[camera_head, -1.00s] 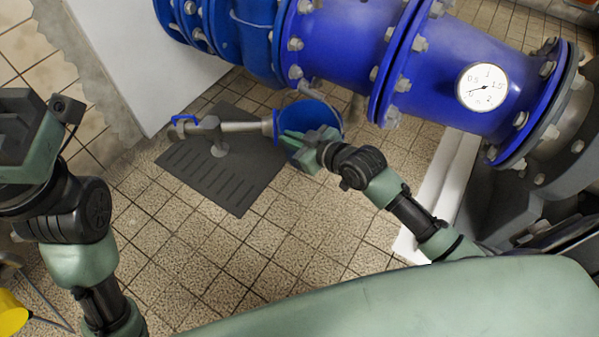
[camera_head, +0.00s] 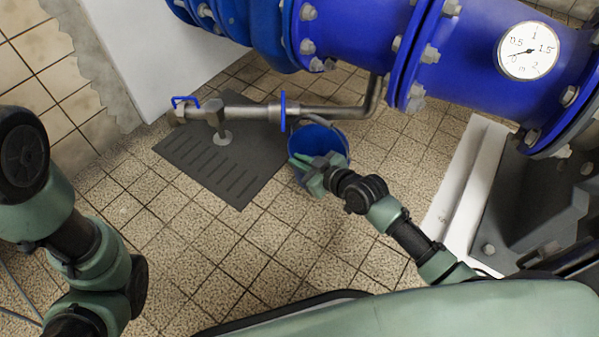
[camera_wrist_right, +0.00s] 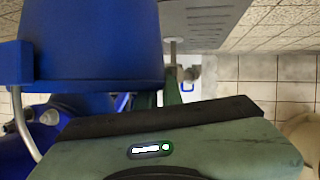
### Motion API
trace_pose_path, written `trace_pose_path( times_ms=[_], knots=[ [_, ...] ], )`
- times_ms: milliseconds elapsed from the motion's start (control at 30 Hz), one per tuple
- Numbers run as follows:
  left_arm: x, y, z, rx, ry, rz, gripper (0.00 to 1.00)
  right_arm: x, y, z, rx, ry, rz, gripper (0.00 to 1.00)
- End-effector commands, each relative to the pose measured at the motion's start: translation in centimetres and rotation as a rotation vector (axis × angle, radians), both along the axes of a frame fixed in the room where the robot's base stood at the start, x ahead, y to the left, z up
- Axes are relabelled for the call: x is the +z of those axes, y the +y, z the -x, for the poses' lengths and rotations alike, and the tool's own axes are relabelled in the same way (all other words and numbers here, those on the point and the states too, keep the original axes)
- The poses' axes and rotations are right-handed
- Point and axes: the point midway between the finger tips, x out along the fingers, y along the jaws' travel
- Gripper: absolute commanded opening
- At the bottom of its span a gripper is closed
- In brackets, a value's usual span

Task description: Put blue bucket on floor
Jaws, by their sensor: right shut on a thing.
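The blue bucket (camera_head: 318,146) shows in the head view below the large blue pipe, by the right edge of the dark grate. My right gripper (camera_head: 305,166) is at its near side, shut on the bucket and covering part of it. In the right wrist view the bucket (camera_wrist_right: 95,40) fills the upper left, close to the gripper. I cannot tell whether its base touches the floor. The tiled floor (camera_head: 290,245) lies around and below it. My left arm shows at the left edge of the head view, but its gripper is out of view.
A large blue flanged pipe (camera_head: 470,60) with a round gauge (camera_head: 528,51) runs across the top. A thin metal pipe (camera_head: 330,111) with a valve runs behind the bucket, above the grate (camera_head: 225,170). A white plinth (camera_head: 455,190) stands at right. The near floor is clear.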

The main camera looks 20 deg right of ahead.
Motion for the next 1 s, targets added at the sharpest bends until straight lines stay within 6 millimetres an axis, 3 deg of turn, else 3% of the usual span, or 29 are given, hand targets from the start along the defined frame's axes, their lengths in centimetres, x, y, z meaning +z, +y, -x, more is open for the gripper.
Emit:
trace_pose_path(
  times_ms=[33,167,567,600,667,1000],
  knots=[
    [-1.3,0.0,0.0,0.0,0.0,0.0,0.36,-1.4,0.0,0.0,-0.001,-0.001,0.0,0.0],
    [-2.7,0.0,0.0,0.0,0.0,0.0,0.36,-3.2,0.0,0.0,-0.001,-0.001,-0.001,0.0],
    [-2.6,0.0,0.0,-0.001,0.001,-0.001,0.36,-3.4,0.0,0.0,0.001,-0.001,0.0,0.0],
    [-2.5,0.0,0.0,-0.001,0.001,-0.001,0.36,-3.4,0.0,0.0,0.0,0.002,-0.001,0.18],
    [-2.5,0.0,0.0,-0.001,0.001,-0.001,0.36,-3.4,0.0,0.0,0.0,0.002,0.0,0.29],
    [-2.4,0.0,-0.1,-0.001,0.001,-0.001,0.36,-3.1,0.0,0.0,-0.001,0.001,0.0,0.29]
  ],
)
